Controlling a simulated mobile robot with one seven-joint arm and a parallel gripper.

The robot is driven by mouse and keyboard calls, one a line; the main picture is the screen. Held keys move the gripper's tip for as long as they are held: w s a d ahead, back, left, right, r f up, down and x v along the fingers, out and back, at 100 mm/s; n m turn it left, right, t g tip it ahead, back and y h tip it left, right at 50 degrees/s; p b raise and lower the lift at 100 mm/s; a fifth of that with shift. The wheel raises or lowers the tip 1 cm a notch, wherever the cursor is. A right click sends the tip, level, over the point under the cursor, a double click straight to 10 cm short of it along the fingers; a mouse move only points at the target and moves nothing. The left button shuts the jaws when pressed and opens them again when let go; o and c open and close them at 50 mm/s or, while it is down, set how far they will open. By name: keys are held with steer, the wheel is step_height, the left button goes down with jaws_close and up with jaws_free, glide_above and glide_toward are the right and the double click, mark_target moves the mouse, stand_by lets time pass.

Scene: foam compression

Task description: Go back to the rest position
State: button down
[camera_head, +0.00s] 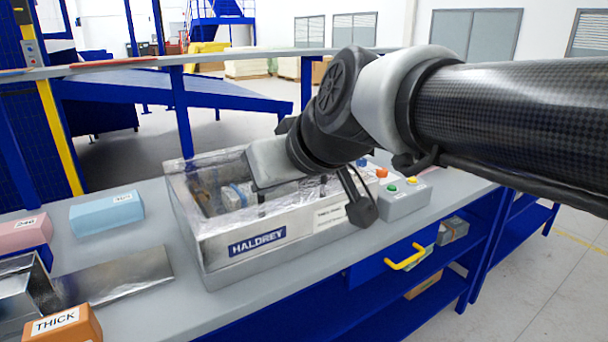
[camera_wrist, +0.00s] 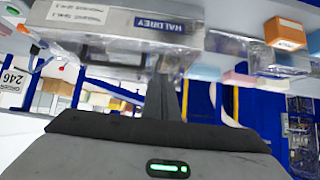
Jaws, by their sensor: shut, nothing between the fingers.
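My gripper shows at the bottom of the wrist view, its dark fingers (camera_wrist: 163,92) together with nothing between them. In the head view its grey body hangs over the open-topped metal machine (camera_head: 222,262) labelled HALDREY; the fingertips are hard to make out there. The machine also shows in the wrist view (camera_wrist: 100,22), upside down. My arm reaches in from the right, bent above the machine. A blue and white part (camera_head: 237,195) sits inside the machine. I cannot tell whether the gripper touches the machine.
A control box (camera_head: 405,200) with coloured buttons stands right of the machine. On the bench (camera_head: 140,315) at left lie a blue block (camera_head: 106,213), a pink block (camera_head: 24,233), an orange block labelled THICK (camera_head: 65,326) and a metal plate (camera_head: 115,277). A rail runs behind.

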steer(key=s+d+f+m+g+h, duration=0.1)
steer(key=s+d+f+m+h, duration=0.1)
steer(key=s+d+f, duration=0.35)
steer(key=s+d+f+m+g+h, duration=0.1)
steer(key=s+d+f+m+h, duration=0.15)
steer(key=d, duration=0.55)
steer(key=s+d+f+m+g+h, duration=0.1)
steer(key=s+d+f+m, duration=0.1)
steer(key=s+d+f, duration=0.4)
step_height(320, 180, up, 22)
steer(key=p, duration=2.1)
steer(key=shift+w+d+r, duration=0.2)
steer(key=shift+w+d, duration=0.2)
